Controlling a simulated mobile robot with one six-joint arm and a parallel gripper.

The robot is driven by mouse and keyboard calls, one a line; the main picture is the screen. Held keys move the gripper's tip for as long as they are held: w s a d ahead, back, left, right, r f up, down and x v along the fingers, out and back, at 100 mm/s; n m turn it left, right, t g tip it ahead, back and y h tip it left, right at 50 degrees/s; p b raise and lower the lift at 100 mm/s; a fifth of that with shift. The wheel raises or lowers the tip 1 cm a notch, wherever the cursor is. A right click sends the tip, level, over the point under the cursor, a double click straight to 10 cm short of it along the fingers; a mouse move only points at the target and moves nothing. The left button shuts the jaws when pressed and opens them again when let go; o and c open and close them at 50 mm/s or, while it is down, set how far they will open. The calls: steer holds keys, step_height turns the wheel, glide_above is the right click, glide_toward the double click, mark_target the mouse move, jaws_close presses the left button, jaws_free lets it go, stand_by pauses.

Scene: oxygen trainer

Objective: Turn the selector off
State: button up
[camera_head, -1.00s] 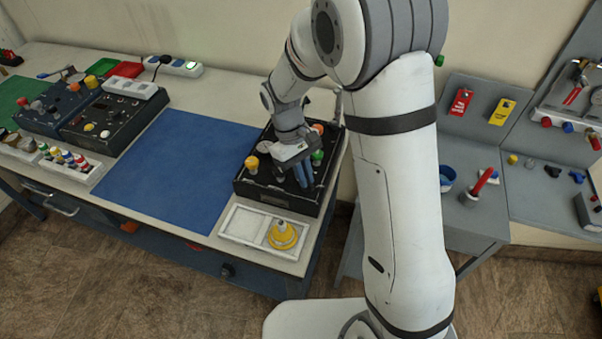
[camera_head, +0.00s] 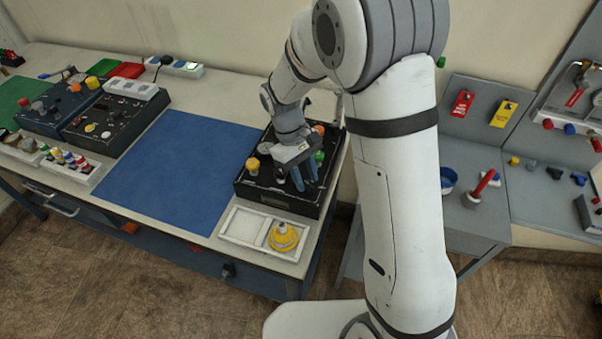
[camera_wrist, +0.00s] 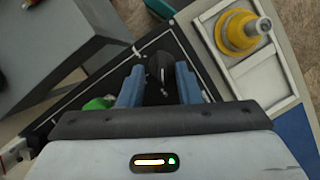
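A black control box (camera_head: 270,197) stands at the right end of the bench. A dark selector knob (camera_wrist: 159,70) shows between my two blue fingers in the wrist view. In the head view a dark knob (camera_head: 281,174) stands left of the fingers. My gripper (camera_head: 304,174) points down over the box. Its fingers show a gap between them, on either side of the selector knob in the wrist view (camera_wrist: 160,82). The gripper looks open, with no clear contact. The knob's lower part and markings are hidden.
A green button (camera_head: 320,156), an orange button (camera_head: 319,129) and a yellow knob (camera_head: 252,164) share the box top. A white tray (camera_head: 240,224) with a yellow part (camera_head: 284,238) lies in front. The blue mat (camera_head: 175,175) to the left is clear.

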steer(key=v, duration=0.7)
steer(key=shift+a+r+b, duration=0.15)
steer(key=shift+r+b, duration=0.2)
steer(key=shift+b, duration=0.05)
steer(key=shift+w, duration=0.1)
steer(key=s+d+r+m+t+y, duration=0.1)
steer(key=s+d+r+m+t, duration=0.2)
steer(key=s+d, duration=0.4)
steer(key=s+d+r+m+t+y, duration=0.1)
steer(key=s+d+r+m+t, duration=0.2)
steer(key=s+d+r+m, duration=0.2)
steer(key=s+d, duration=0.3)
steer(key=s, duration=0.1)
steer(key=shift+s+t+y, duration=0.3)
steer(key=shift+s+y, duration=0.05)
steer(key=shift+y, duration=0.05)
